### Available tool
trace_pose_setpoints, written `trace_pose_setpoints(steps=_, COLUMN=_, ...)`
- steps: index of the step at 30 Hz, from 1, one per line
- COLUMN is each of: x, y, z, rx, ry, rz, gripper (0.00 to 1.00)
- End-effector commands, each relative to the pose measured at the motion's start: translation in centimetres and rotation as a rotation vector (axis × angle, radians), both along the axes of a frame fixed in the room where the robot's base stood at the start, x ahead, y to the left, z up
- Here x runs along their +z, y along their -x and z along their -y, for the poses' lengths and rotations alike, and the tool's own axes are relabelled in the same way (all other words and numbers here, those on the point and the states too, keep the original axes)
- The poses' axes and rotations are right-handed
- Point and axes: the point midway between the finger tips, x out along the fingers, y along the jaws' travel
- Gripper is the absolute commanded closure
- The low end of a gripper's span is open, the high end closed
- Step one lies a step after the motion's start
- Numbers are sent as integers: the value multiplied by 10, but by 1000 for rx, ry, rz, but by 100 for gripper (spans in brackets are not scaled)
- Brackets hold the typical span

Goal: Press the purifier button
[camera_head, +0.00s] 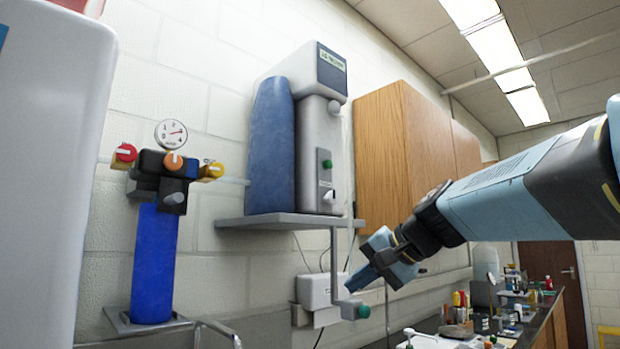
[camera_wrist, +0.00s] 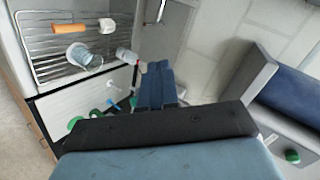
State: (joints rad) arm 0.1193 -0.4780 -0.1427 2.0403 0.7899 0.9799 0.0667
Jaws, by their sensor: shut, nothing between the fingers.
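The purifier (camera_head: 320,120) is a grey upright unit beside a blue cylinder (camera_head: 270,145), standing on a wall shelf (camera_head: 290,222). A small green button (camera_head: 327,163) is on its front, above a white knob. A bent grey pipe below the shelf ends in a green tip (camera_head: 364,312). My gripper (camera_head: 362,279) is shut and empty, below and to the right of the button, apart from it. In the wrist view my gripper's fingers (camera_wrist: 160,84) point up the picture. A grey and blue body with a green knob (camera_wrist: 292,156) is at right; I cannot tell which green part that is.
A blue filter (camera_head: 155,262) with a gauge and coloured knobs is at left. Wooden cabinets (camera_head: 390,140) hang right of the purifier. A cluttered counter (camera_head: 490,325) lies below. A wire rack (camera_wrist: 70,45) with labware shows in the wrist view.

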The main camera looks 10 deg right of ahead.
Motion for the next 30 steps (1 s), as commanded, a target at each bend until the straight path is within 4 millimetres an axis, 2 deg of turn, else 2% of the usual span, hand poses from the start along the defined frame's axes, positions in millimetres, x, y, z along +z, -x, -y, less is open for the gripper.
trace_pose_setpoints(steps=1, x=21, y=-13, z=8, rx=-23, ry=-63, rz=23, gripper=100)
trace_pose_setpoints(steps=6, x=91, y=-48, z=32, rx=-79, ry=-272, rz=117, gripper=100)
trace_pose_setpoints(steps=12, x=171, y=-79, z=68, rx=-121, ry=-494, rz=241, gripper=100)
trace_pose_setpoints(steps=15, x=204, y=-88, z=84, rx=-128, ry=-581, rz=297, gripper=100)
trace_pose_setpoints(steps=18, x=228, y=-93, z=98, rx=-133, ry=-643, rz=341, gripper=100)
trace_pose_setpoints(steps=21, x=243, y=-96, z=106, rx=-134, ry=-684, rz=369, gripper=100)
trace_pose_setpoints(steps=25, x=252, y=-97, z=111, rx=-132, ry=-707, rz=385, gripper=100)
trace_pose_setpoints(steps=30, x=253, y=-97, z=111, rx=-132, ry=-710, rz=386, gripper=100)
